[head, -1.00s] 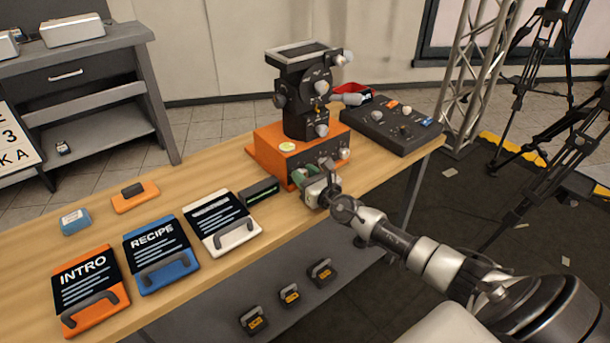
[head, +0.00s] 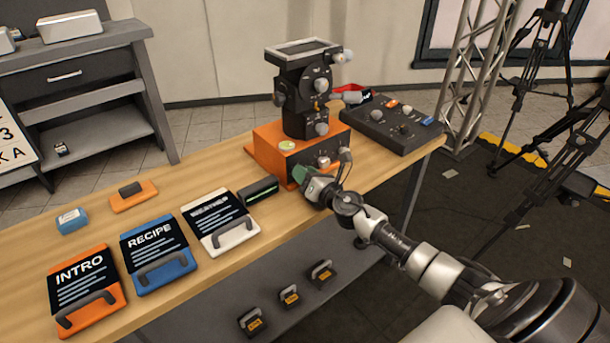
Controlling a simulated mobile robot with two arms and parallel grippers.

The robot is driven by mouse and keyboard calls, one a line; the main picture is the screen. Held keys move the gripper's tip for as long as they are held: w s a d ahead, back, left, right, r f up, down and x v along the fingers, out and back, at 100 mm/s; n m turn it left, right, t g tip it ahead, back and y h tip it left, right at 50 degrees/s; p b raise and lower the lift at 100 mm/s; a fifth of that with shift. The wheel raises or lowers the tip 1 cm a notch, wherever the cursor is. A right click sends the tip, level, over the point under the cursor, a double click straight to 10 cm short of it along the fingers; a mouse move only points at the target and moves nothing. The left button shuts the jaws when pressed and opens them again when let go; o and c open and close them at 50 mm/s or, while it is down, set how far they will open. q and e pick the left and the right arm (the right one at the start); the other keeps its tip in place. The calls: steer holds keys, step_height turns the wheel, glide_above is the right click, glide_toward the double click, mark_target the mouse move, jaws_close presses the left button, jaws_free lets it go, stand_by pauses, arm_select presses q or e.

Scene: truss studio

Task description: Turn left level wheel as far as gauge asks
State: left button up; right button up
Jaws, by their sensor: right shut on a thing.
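The orange levelling base (head: 268,141) stands on the wooden table under a black camera head (head: 305,95). A round pale bubble gauge (head: 287,145) sits on its top left. Knobs show on the front face, one of them a small wheel (head: 323,161) right of my gripper. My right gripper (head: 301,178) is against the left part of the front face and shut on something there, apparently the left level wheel. The jaws and wrist hide that wheel. A small dark box with a green-lit strip (head: 258,190) lies just left of the gripper. My left gripper is out of view.
INTRO (head: 85,280), RECIPE (head: 153,250) and a white-edged slate (head: 218,220) lie at the left. A black control panel (head: 392,124) is at the right. Several small cases stand on the lower shelf (head: 237,285). Tripods stand beyond on the floor.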

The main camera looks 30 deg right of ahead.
steer(key=shift+m, duration=1.3)
steer(key=o, duration=0.9)
steer(key=shift+d+f, duration=0.1)
steer(key=shift+f, duration=0.05)
